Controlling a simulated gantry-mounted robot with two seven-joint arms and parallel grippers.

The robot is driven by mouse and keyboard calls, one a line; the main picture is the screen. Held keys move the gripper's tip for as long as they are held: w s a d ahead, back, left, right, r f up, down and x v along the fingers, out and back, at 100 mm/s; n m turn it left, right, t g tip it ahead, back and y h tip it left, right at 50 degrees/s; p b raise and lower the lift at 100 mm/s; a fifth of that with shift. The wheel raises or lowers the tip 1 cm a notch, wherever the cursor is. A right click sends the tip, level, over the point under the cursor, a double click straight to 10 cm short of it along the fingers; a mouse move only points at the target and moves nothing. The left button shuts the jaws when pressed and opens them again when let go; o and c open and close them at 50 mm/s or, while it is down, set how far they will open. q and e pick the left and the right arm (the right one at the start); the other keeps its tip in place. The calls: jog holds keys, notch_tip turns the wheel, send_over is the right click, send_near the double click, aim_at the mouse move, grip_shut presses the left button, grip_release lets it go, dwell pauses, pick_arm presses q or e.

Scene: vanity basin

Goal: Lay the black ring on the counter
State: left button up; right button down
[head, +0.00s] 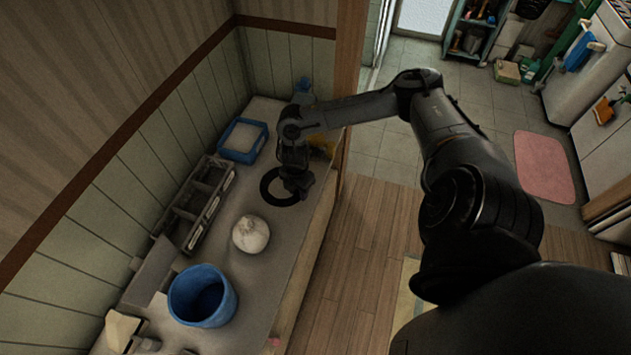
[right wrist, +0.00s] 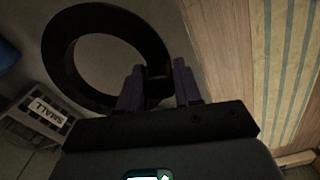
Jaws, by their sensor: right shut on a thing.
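The black ring (head: 266,188) is a flat, wide band at the far part of the counter (head: 222,229) in the head view. My right gripper (head: 299,194) is shut on the ring's right side. In the right wrist view the ring (right wrist: 60,60) reaches up and left from between the fingers of my right gripper (right wrist: 158,84), with the grey surface showing through its hole. I cannot tell whether the ring touches the counter or hangs just above it. My left gripper is not in view.
A white round object (head: 250,234) and a blue bucket (head: 202,296) stand nearer on the counter. A dark compartment tray (head: 206,203) lies along the wall, with a blue container (head: 242,141) behind it. Bare counter lies between the ring and the white object.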

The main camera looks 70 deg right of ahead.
jog(key=shift+w+a+r, duration=0.2)
jog(key=shift+w+r, duration=0.2)
jog(key=shift+w, duration=0.25)
jog(key=shift+w+d+r, duration=0.1)
jog(key=shift+w+r, duration=0.25)
jog(key=shift+f+b, duration=1.2)
jog(key=shift+f, duration=1.8)
jog(key=shift+f+b, duration=0.3)
jog(key=shift+f, duration=0.25)
jog(key=c, duration=1)
grip_release()
